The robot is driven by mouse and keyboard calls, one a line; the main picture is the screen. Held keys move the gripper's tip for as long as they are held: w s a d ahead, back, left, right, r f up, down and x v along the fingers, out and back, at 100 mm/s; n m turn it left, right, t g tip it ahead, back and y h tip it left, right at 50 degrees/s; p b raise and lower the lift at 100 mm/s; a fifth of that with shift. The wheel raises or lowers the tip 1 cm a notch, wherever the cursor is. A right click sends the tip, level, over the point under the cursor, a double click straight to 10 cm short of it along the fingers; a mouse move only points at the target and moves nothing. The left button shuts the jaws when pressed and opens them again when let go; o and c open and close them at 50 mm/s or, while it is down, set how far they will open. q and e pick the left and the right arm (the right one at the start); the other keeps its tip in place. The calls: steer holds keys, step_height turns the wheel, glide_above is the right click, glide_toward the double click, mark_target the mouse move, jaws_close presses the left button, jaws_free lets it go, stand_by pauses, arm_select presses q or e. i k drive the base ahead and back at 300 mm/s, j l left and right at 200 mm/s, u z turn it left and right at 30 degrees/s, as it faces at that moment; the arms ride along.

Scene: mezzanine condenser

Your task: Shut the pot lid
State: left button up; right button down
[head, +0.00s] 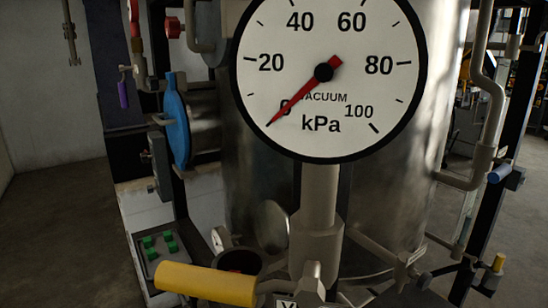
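A small dark-rimmed pot (222,257) sits low in the middle of the head view, in front of the large metal vessel. A round grey metal disc (273,227), which looks like its lid, stands tipped up at the pot's right rear edge, so the pot's mouth is open. Something reddish shows inside the pot. A yellow handle (205,284) hides the pot's lower front. Neither of my grippers is in view.
A large vacuum gauge (350,110) on a thick grey stem (319,195) stands close to the right of the disc. A small dial (218,240) is beside the pot. A box with green buttons (160,245) and a blue round flange (176,120) are on the left.

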mark_target(272, 228)
steer(key=l+u, duration=0.1)
steer(key=u, duration=0.55)
steer(key=l+u, duration=0.4)
steer(key=l, duration=0.15)
steer(key=l+u, duration=0.4)
steer(key=l, duration=0.2)
steer(key=l+u, duration=0.1)
steer(key=l, duration=0.65)
steer(key=k+l+u, duration=0.1)
steer(key=l, duration=0.65)
steer(key=k, duration=0.05)
